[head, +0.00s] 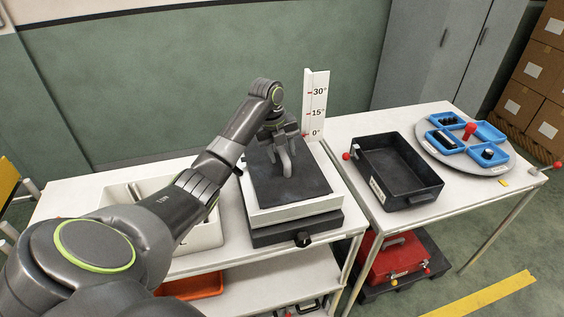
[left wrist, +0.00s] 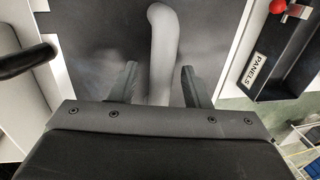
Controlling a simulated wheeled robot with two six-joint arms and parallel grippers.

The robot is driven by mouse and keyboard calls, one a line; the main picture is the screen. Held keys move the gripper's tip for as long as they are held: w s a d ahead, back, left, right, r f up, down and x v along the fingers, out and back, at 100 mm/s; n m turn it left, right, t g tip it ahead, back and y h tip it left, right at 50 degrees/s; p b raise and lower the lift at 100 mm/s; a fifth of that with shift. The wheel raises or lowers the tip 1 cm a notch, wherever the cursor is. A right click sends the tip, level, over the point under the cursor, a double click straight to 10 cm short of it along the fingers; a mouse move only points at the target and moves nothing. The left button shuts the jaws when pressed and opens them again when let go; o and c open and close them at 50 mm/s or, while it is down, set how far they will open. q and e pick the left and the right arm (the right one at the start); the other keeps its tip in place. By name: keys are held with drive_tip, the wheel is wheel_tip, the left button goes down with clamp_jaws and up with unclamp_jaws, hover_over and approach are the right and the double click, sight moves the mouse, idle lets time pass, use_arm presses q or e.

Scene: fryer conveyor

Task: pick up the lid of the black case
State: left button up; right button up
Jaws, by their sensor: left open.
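A case (head: 300,212) with a dark flat top, white sides and a black base stands on the left table. A grey curved handle (head: 285,160) rises from the dark top panel (head: 312,182). The handle (left wrist: 162,50) also shows in the left wrist view, against the dark panel (left wrist: 100,35). My left gripper (head: 280,146) is over the top panel at the handle. Its two fingers (left wrist: 158,88) are apart, one on each side of the handle; whether they touch it I cannot tell. My right gripper is in neither view.
A white angle scale (head: 316,100) stands behind the case. A black open tray (head: 408,198) is on the right table, beside a round grey turntable (head: 433,150) with blue bins. A white container (head: 205,236) is left of the case. A red toolbox (head: 396,258) sits below.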

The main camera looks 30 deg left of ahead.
sight(282, 148)
use_arm(q)
drive_tip(key=shift+f, duration=0.2)
clamp_jaws()
drive_tip(key=shift+r, duration=0.1)
wheel_tip(282, 148, up, 6)
drive_tip(key=shift+w+f+b, duration=0.15)
drive_tip(key=shift+f+b, duration=0.05)
drive_tip(key=shift+b, duration=0.55)
wheel_tip(282, 148, up, 3)
drive_tip(key=shift+r+p, duration=0.1)
drive_tip(key=shift+p, duration=0.65)
wheel_tip(282, 148, up, 6)
drive_tip(key=p, duration=0.6)
drive_tip(key=shift+p, duration=0.35)
